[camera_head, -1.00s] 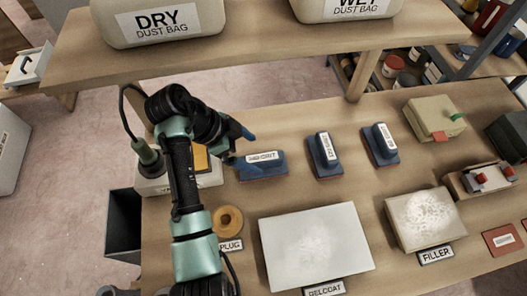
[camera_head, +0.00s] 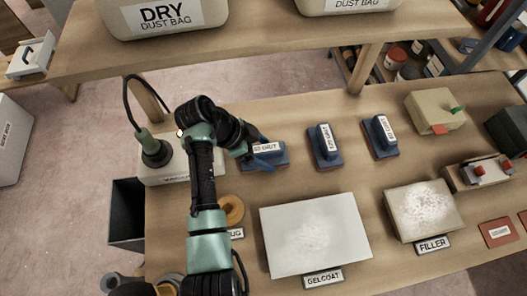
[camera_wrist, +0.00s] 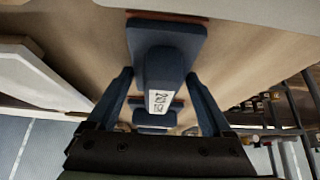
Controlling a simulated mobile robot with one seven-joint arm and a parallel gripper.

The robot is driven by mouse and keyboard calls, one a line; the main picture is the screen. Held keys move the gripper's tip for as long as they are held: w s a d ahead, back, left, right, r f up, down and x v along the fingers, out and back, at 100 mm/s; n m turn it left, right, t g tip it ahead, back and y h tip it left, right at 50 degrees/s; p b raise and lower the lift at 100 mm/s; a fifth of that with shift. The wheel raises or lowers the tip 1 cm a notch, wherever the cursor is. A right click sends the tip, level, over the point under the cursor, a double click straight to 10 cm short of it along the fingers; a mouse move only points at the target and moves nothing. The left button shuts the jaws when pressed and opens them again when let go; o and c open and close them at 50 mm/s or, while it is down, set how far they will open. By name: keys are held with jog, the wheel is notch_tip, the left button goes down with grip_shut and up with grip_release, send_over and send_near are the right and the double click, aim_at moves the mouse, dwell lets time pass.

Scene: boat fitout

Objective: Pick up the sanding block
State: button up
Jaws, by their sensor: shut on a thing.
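Several blue sanding blocks with brown undersides and white grit labels stand in a row on the bench. The leftmost sanding block (camera_head: 279,158) has its label facing up, apparently reading 60 GRIT. My gripper (camera_head: 259,150) is shut on it from the left; the fingers hide part of its handle. The block looks level and at bench height; any lift is not clear. In the wrist view a large sanding block (camera_wrist: 165,66) shows between the two blue fingers of my gripper (camera_wrist: 159,76). The middle block (camera_head: 324,148) and the right block (camera_head: 380,138) stand apart from my gripper.
A white gelcoat panel (camera_head: 315,235) and a filler block (camera_head: 422,208) lie in front. A shelf (camera_head: 270,40) with dust bags (camera_head: 165,16) overhangs the back. Open bench lies between the blocks and the panel.

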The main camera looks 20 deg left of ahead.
aim_at(264, 148)
jog(key=c, duration=0.4)
jog(key=shift+r, duration=0.1)
jog(key=shift+r, duration=0.5)
notch_tip(264, 148, up, 6)
jog(key=shift+r, duration=0.15)
jog(key=s+d, duration=0.3)
jog(key=s, duration=0.2)
jog(key=s+d+b, duration=0.1)
jog(key=s+d, duration=0.2)
jog(key=s, duration=0.2)
jog(key=s+d, duration=0.4)
jog(key=s, duration=0.1)
jog(key=shift+f, duration=0.2)
